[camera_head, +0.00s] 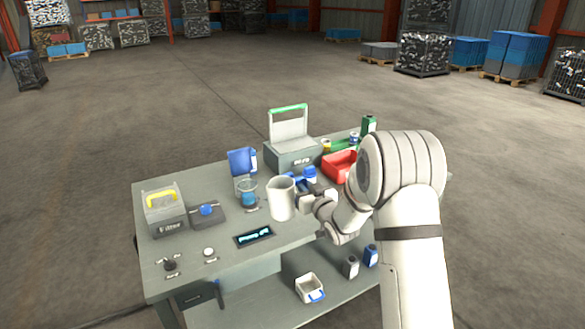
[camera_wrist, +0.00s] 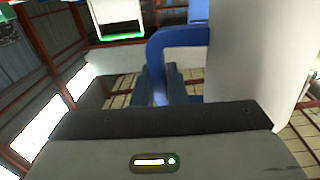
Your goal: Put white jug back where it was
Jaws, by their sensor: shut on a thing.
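The white jug (camera_head: 281,201) is upright at the middle of the grey bench (camera_head: 215,268), just right of a beaker of blue liquid. My gripper (camera_head: 304,199) is at the jug's right side and shut on it. I cannot tell whether the jug's base touches the bench top. In the wrist view a large pale wall (camera_wrist: 256,50), which looks like the jug's side, fills the right. A blue loop (camera_wrist: 178,38) beside it looks like a handle.
The beaker (camera_head: 247,194) and a blue container (camera_head: 242,161) stand close left of the jug. A grey box with a green handle (camera_head: 291,153) is behind, a red tray (camera_head: 341,166) right. A display (camera_head: 254,237) lies in front. A white container (camera_head: 309,287) sits on the lower shelf.

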